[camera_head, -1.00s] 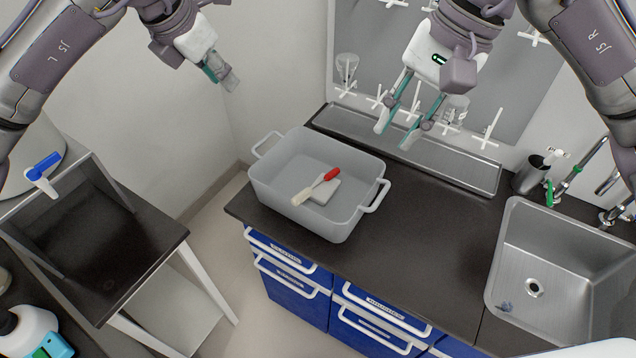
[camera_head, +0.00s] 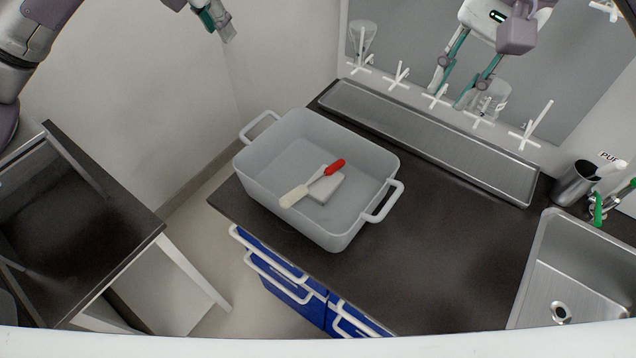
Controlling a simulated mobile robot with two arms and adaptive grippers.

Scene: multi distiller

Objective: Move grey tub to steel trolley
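The grey tub (camera_head: 300,218) stands upright on the dark counter. It has a loop handle at its left and right ends. Inside lie a brush or scraper with a red and cream handle (camera_head: 294,196) and a pale block (camera_head: 327,188). My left gripper (camera_head: 226,32) is at the top edge, up and left of the tub, seen side-on. Whether its fingers are apart is unclear. My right gripper (camera_head: 463,98) is open and empty, above and right of the tub in front of the drying rack. No steel trolley is clearly recognisable.
A steel sink (camera_head: 590,275) and a steel cup (camera_head: 575,184) are at the right. A steel drip tray (camera_head: 430,140) runs along the counter's back. A dark-topped table (camera_head: 110,225) stands at the left, across a floor gap. The counter right of the tub is clear.

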